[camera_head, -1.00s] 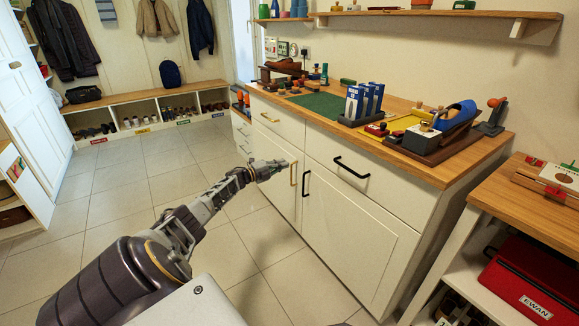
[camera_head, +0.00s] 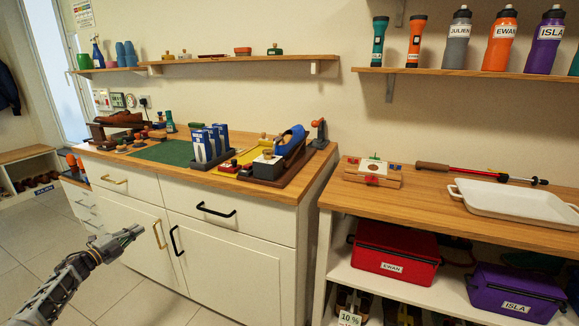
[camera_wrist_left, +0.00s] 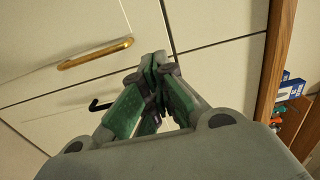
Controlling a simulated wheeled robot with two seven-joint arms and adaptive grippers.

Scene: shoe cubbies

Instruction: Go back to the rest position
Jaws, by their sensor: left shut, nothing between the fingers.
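My left gripper (camera_head: 132,232) is in front of the white cabinet (camera_head: 238,258), near the brass vertical handle (camera_head: 160,234). Its green-padded fingers are closed together and empty. In the left wrist view the gripper (camera_wrist_left: 155,62) shows shut, with the cabinet doors behind it, a brass handle (camera_wrist_left: 95,54) at the left and a black handle (camera_wrist_left: 101,104) partly behind the fingers. I cannot tell whether it touches the cabinet. My right gripper is not in view.
The wooden counter (camera_head: 238,195) carries blue boxes, a green mat and shoe-care tools. At right a lower bench has a white tray (camera_head: 512,203), with a red bag (camera_head: 395,252) and a purple bag (camera_head: 515,290) below. The floor at left is clear.

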